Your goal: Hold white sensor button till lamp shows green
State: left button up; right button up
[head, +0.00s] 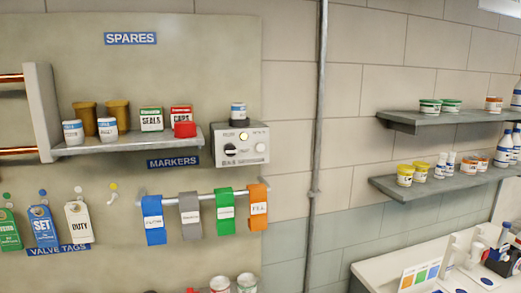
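A pale grey sensor box (240,158) is fixed to the wall panel, just right of the spares shelf. Its front has a black knob (230,149) at the left and a small round pale yellowish lamp or button (243,136) near the top. A small white round part (260,147) is at the right. At this size I cannot tell for certain which is the button and which is the lamp. No green light shows on the box. Neither gripper is in view.
The spares shelf (130,145) holds several jars and boxes, including a red block (185,130) near the box. Coloured marker straps hang from a rail (170,196) below. A vertical pipe (318,120) and two wall shelves (440,118) are to the right. The space before the box is clear.

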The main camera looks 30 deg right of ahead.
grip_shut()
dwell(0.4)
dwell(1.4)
